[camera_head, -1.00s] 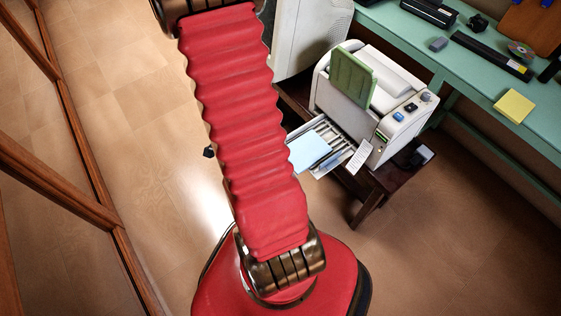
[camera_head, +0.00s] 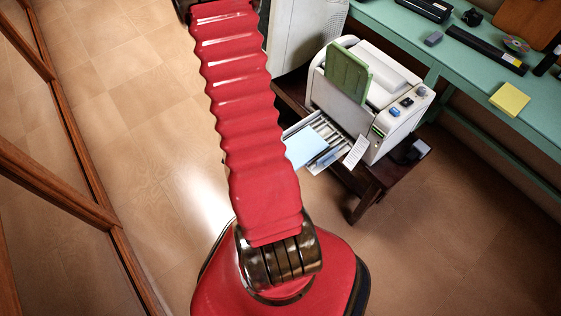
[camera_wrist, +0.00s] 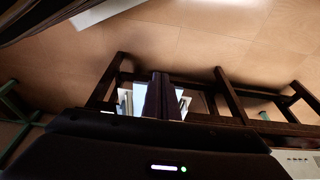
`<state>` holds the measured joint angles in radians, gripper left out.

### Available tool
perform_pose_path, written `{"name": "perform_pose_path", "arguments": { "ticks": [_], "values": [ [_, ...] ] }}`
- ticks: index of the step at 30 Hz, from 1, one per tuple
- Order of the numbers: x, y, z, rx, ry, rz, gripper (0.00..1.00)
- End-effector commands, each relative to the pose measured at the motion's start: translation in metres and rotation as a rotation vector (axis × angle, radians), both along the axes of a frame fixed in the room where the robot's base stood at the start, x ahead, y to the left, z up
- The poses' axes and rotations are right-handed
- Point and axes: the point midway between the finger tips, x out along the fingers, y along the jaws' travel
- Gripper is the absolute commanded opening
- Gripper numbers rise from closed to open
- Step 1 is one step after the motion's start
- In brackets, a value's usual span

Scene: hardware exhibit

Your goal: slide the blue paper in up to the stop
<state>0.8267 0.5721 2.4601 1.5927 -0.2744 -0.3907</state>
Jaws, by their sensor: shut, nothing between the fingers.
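The light blue paper (camera_head: 306,148) lies on the slatted feed tray (camera_head: 325,126) sticking out of the front of the white printer (camera_head: 350,112). Part of the paper is hidden behind my red arm in the head view. A white label or tag hangs at the tray's right side. In the wrist view, my gripper (camera_wrist: 161,78) is shut and empty, its dark fingers together. A pale blue-white patch shows behind and beside the fingers; I cannot tell how much of it is paper. The head view does not show my gripper, and contact with the paper cannot be told.
The printer has a raised green flap (camera_head: 347,76) and stands on a dark wooden table (camera_head: 367,186). A green bench (camera_head: 470,75) with a yellow pad (camera_head: 509,99) and black items is behind it on the right. A wood-framed glass partition (camera_head: 75,120) runs along the left. The floor between is clear.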

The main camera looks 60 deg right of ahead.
Motion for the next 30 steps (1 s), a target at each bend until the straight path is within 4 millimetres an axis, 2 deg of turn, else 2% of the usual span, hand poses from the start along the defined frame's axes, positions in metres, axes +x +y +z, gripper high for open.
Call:
{"name": "perform_pose_path", "arguments": {
  "ticks": [20, 30],
  "values": [
    [-0.006, -0.011, -0.045, 0.002, 0.000, 0.001, 0.00],
    [-0.010, -0.019, -0.075, 0.002, 0.000, 0.001, 0.00]
  ]
}}
